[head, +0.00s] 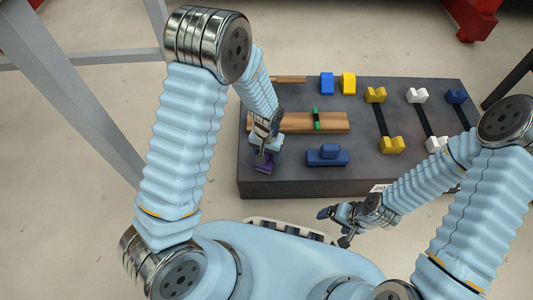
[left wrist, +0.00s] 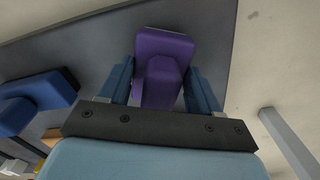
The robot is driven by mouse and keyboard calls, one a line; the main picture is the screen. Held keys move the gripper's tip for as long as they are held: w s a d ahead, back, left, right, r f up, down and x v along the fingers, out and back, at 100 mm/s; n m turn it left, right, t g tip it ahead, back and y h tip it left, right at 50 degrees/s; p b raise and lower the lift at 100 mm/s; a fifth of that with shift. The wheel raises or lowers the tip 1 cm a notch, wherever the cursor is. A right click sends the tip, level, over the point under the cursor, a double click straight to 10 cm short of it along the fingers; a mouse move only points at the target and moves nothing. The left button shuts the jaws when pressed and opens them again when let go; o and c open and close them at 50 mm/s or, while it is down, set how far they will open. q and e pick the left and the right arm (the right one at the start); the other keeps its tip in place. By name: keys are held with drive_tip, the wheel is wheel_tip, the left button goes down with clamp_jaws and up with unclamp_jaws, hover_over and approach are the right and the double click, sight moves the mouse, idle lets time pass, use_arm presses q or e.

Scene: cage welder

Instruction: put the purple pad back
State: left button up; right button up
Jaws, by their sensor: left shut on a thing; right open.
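The purple pad (head: 264,165) is at the left front corner of the dark table (head: 310,182) in the head view. In the left wrist view the purple pad (left wrist: 163,60) sits between the two blue fingers. My left gripper (head: 266,152) is shut on it; the wrist view also shows my left gripper (left wrist: 160,85) around the pad. I cannot tell whether the pad touches the table top. My right gripper (head: 332,222) is open and empty, in front of the table's front edge.
A blue block on a base (head: 327,156) stands just right of the pad. Behind is a wooden board (head: 330,122) with a green clamp (head: 316,118). Blue (head: 326,83) and yellow blocks (head: 348,83) stand at the back. Yellow (head: 391,144) and white (head: 437,144) V-blocks stand right.

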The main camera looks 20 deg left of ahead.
use_arm(q)
drive_tip(key=o, duration=0.9)
drive_tip(key=shift+f, duration=0.1)
drive_tip(key=shift+o, duration=0.2)
drive_tip(key=shift+r+p, duration=0.3)
drive_tip(key=shift+r, duration=0.1)
wheel_tip(320, 180, up, 12)
drive_tip(key=p, duration=0.2)
drive_tip(key=shift+f+p, duration=0.25)
drive_tip(key=shift+p, duration=0.05)
